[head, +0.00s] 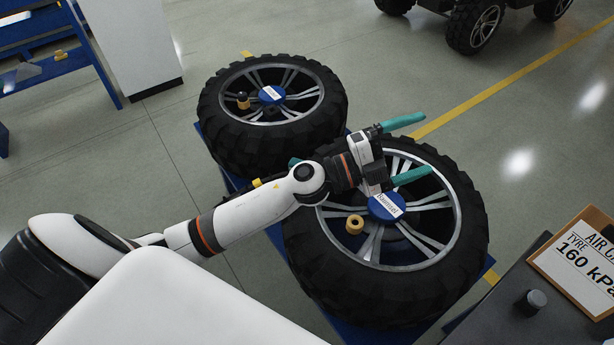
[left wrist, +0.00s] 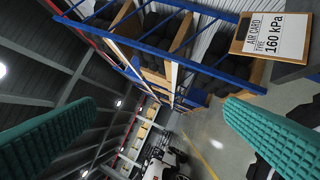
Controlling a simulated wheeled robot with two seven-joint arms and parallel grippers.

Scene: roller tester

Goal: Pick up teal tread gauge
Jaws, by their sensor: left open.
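My left gripper (head: 427,144) is open and empty, its two teal ribbed fingers apart above the front tyre (head: 465,235) and pointing right. The left wrist view shows both fingers (left wrist: 160,125) wide apart with nothing between them. A small teal bit (head: 293,161) shows at the edge of my left forearm, between the two tyres. It is mostly hidden, and I cannot tell whether it is the tread gauge. No other teal gauge is clearly visible. My right gripper is not in view.
The rear tyre (head: 225,140) and front tyre lie flat on a blue stand (head: 487,265). A brass-coloured fitting (head: 354,224) is on the front wheel. A dark cabinet (head: 490,318) with an air card (head: 580,262) stands right. Open floor lies beyond.

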